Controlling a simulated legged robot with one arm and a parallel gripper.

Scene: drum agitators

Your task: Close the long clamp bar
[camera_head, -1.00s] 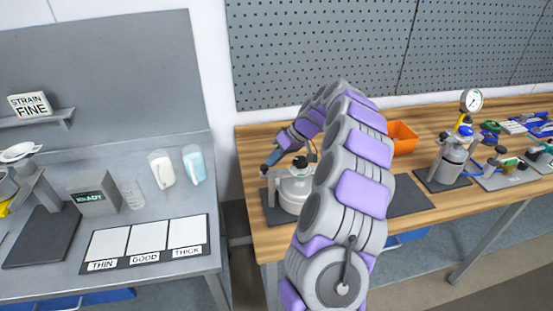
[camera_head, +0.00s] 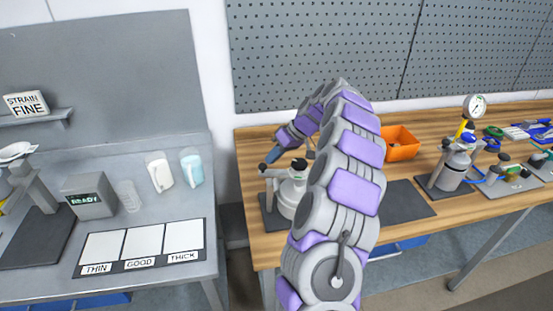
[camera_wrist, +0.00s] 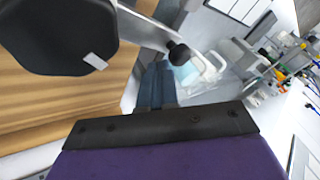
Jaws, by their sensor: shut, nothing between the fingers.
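The clamp device (camera_head: 287,196) is a pale pot-like unit on a dark mat on the wooden bench, partly hidden by my arm. A pale upright with a black knob (camera_head: 263,167) stands at its left. Another dark knob (camera_head: 299,163) sits at its top. In the wrist view, a grey bar ending in a black ball knob (camera_wrist: 180,53) lies just beyond my fingers; I cannot tell for sure whether this is the long clamp bar. My gripper (camera_head: 272,157) is shut and empty, just above the left knob. Its blue-grey fingers (camera_wrist: 157,78) show close to the ball knob; contact is unclear.
A dark rounded part (camera_wrist: 60,38) fills the wrist view's upper left, close to my gripper. An orange bin (camera_head: 402,145) and a gauge unit (camera_head: 459,160) stand right of my arm. A grey bench (camera_head: 150,215) with cups is at left.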

